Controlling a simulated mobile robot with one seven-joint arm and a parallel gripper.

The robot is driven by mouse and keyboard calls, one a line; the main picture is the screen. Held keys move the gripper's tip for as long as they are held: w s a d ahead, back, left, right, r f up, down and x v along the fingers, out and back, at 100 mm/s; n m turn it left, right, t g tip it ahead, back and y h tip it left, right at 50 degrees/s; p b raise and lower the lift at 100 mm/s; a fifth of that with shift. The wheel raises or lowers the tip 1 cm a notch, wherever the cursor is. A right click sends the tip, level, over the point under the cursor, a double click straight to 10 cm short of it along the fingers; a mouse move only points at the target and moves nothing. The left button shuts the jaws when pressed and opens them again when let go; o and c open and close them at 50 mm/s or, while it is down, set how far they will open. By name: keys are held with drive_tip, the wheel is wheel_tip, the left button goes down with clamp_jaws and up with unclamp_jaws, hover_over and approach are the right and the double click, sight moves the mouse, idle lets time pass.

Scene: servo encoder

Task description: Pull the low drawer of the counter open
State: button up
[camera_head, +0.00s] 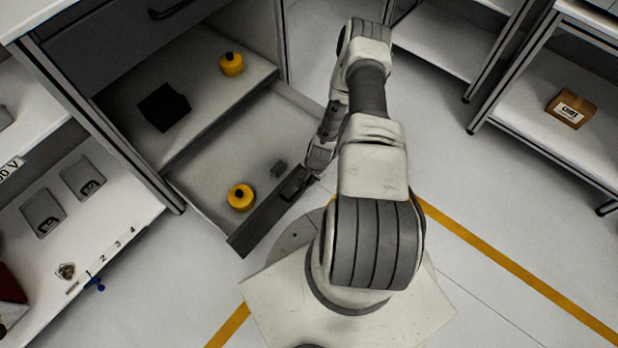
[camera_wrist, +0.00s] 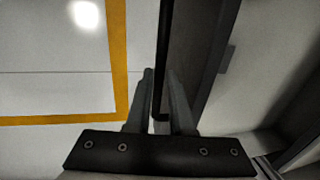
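The low drawer (camera_head: 222,165) of the counter stands pulled out over the floor, beneath an open shelf space. Its dark front panel (camera_head: 258,227) faces my arm. My gripper (camera_head: 310,180) is at the drawer front, partly hidden by my arm in the head view. In the wrist view my gripper's fingers (camera_wrist: 160,75) stand on both sides of the dark bar handle (camera_wrist: 164,40), closed around it, with one finger between the handle and the front panel (camera_wrist: 198,45).
Another yellow weight (camera_head: 231,64) and a black block (camera_head: 163,107) sit on the counter's inner shelf. A higher drawer (camera_head: 120,45) above is shut. A side shelf (camera_head: 110,225) stands left. The floor (camera_head: 480,180) to the right is clear, with yellow lines.

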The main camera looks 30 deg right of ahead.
drive_tip(key=o, duration=0.3)
drive_tip(key=shift+o, duration=0.2)
drive_tip(key=s+r+p, duration=0.1)
drive_tip(key=r+p, duration=0.2)
drive_tip(key=r, duration=0.5)
drive_tip(key=s+d+r+p, duration=0.1)
drive_tip(key=s+r+p, duration=0.1)
drive_tip(key=r, duration=0.7)
drive_tip(key=shift+p, duration=0.6)
